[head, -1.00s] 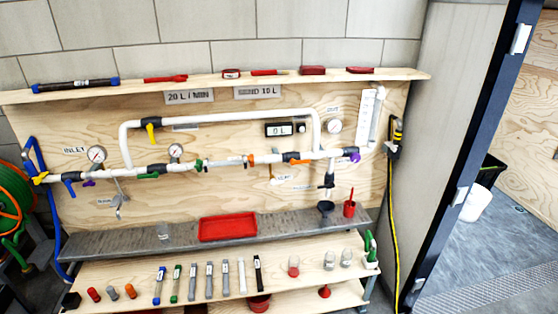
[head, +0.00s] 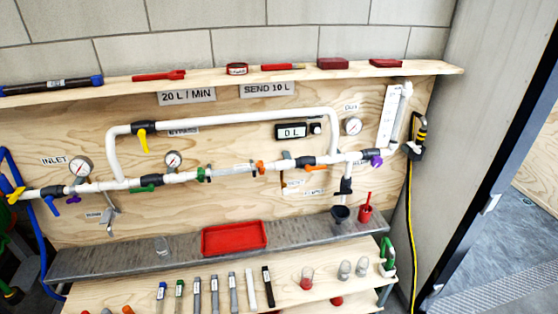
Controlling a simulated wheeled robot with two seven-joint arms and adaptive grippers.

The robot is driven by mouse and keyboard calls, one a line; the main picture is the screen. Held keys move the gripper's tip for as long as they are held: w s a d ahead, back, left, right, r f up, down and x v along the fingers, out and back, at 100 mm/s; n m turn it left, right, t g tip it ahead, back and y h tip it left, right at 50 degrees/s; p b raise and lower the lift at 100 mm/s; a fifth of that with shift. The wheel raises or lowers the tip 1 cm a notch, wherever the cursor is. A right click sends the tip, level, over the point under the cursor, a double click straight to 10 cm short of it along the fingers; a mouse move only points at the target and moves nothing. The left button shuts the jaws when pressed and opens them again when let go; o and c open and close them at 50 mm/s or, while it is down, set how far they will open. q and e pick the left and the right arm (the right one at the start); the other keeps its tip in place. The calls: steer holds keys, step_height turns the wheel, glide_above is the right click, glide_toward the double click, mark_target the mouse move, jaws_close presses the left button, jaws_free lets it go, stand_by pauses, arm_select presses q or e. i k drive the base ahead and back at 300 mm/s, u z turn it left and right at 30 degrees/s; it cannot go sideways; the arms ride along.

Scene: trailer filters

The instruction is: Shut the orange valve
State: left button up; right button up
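The orange valve is a dark body (head: 306,161) on the white main pipe with an orange lever (head: 317,167). It sits in the head view right of centre, below the flow display. The lever appears to lie roughly along the pipe; its exact angle is too small to tell. A separate orange collar (head: 260,167) is on the same pipe, to its left, at the end of a clear section (head: 232,171). Neither of my grippers is in view.
Other valves have yellow (head: 143,140), green (head: 142,189), blue (head: 51,205) and purple (head: 376,161) handles. A metal ledge (head: 120,257) with a red tray (head: 234,238) runs below the pipes. A shelf (head: 215,79) with tools is above. Bottles and tubes stand on the lower shelf.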

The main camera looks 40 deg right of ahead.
mark_target(317, 168)
steer(key=i, duration=0.7)
steer(key=z, duration=0.9)
steer(key=i, duration=0.55)
steer(key=z, duration=0.6)
